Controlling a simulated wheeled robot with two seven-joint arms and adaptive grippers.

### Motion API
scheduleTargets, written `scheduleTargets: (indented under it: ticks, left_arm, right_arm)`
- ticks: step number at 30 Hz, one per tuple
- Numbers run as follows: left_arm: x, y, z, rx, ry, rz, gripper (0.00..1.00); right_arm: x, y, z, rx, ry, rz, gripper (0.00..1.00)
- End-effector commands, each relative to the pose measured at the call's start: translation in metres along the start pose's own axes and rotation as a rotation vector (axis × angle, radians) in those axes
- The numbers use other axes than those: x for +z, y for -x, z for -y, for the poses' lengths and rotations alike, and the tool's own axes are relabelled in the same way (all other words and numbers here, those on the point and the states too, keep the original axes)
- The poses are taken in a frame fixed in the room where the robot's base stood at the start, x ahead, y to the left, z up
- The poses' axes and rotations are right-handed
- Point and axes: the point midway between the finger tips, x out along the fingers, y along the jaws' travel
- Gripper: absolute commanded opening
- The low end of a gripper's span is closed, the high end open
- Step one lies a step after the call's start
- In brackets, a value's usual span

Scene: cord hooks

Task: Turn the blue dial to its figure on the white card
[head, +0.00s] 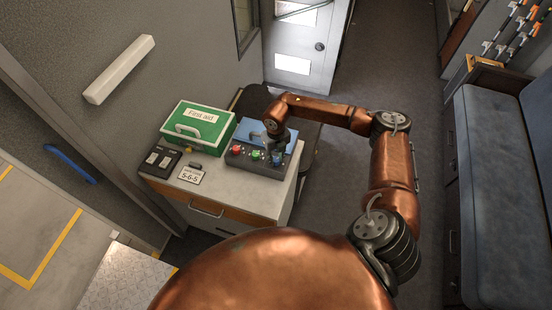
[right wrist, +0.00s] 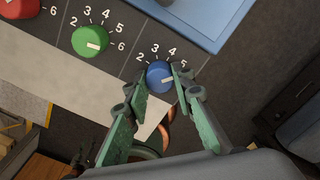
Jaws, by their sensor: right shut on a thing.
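The blue dial (right wrist: 158,75) is the rightmost of three on a dark box, with figures around it. My right gripper (right wrist: 160,82) is shut on it, a green finger on each side. A white mark on the dial points right, roughly toward the 5; the right finger is close to it, so the exact figure is hard to tell. The figure 6 there is hidden. In the head view, the blue dial (head: 277,160) is under my right gripper (head: 276,148). The white card (head: 191,175) lies on the cabinet top, reading 5-6-5. My left gripper is out of view.
The green dial (right wrist: 90,41) has its mark toward the 6; the red dial (right wrist: 18,8) is partly cut off. A green first aid box (head: 198,125) and a black switch panel (head: 160,160) stand on the cabinet. A blue padded bench (head: 500,190) is at right.

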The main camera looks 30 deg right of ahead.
Motion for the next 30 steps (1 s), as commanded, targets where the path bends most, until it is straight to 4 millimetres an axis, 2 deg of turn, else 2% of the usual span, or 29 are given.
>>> scheduleTargets:
  ticks: [12, 13, 18, 20, 30]
  left_arm:
    - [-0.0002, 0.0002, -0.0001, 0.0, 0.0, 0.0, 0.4]
    - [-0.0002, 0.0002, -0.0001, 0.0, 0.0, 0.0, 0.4]
    - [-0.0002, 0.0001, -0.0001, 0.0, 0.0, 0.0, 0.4]
    - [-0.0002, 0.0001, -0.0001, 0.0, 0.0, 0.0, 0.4]
    - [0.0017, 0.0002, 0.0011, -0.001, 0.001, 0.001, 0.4]
  right_arm:
    - [0.0027, 0.0021, 0.0011, -0.001, -0.007, 0.007, 0.0]
    - [0.0027, 0.0021, 0.0012, -0.001, -0.007, 0.006, 0.25]
    - [0.0017, 0.0013, 0.0008, -0.001, -0.006, 0.004, 0.37]
    - [0.0014, 0.0011, 0.0006, 0.0, -0.005, 0.003, 0.4]
    - [0.0011, 0.0047, 0.0004, 0.0, -0.005, 0.003, 0.4]
